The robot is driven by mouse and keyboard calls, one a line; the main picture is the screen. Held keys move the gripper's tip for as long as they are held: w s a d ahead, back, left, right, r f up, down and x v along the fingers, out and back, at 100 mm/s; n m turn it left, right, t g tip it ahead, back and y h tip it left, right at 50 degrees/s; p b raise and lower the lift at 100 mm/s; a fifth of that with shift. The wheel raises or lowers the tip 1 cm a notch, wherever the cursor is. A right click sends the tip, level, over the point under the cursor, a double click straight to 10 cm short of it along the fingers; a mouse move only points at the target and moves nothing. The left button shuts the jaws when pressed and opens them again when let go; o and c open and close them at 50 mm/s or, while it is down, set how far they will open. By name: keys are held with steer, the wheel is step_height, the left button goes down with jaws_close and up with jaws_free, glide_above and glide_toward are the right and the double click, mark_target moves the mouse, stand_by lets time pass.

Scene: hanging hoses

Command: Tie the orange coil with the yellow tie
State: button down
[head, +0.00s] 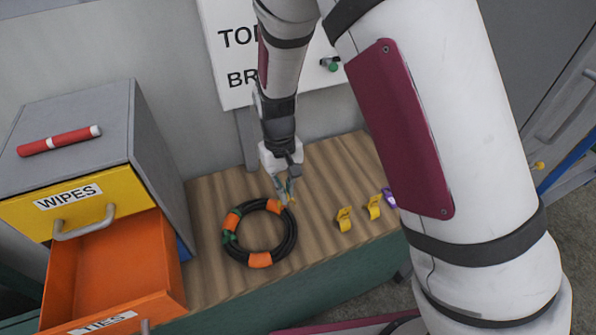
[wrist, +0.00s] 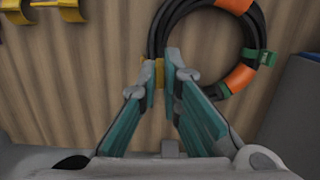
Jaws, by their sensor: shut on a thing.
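The orange coil (head: 291,238) is a black hose ring with orange bands, lying flat on the wooden bench. It also shows in the wrist view (wrist: 200,8). Green ties (wrist: 262,57) sit on its left side in the head view. My gripper (head: 287,192) is at the coil's upper right edge. In the wrist view my gripper (wrist: 170,68) is shut on a yellow tie (wrist: 158,74), right at the hose strands. The fingers hide part of the tie, so I cannot tell whether it goes fully around the hose.
Two more yellow ties (head: 344,219) and a purple tie (head: 389,198) lie on the bench (head: 205,200) to the right. At left stands a grey cabinet (head: 75,120) with a red cylinder (head: 60,140) on top. Its orange TIES drawer (head: 115,262) is open and looks empty.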

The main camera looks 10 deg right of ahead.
steer(key=shift+w+d, duration=0.1)
steer(key=shift+d, duration=0.15)
steer(key=shift+f, duration=0.1)
steer(key=shift+f+b, duration=0.35)
steer(key=shift+f, duration=1.55)
steer(key=shift+f, duration=0.65)
steer(key=shift+f, duration=0.35)
steer(key=shift+f+b, duration=0.45)
steer(key=shift+f, duration=0.35)
stand_by(0.9)
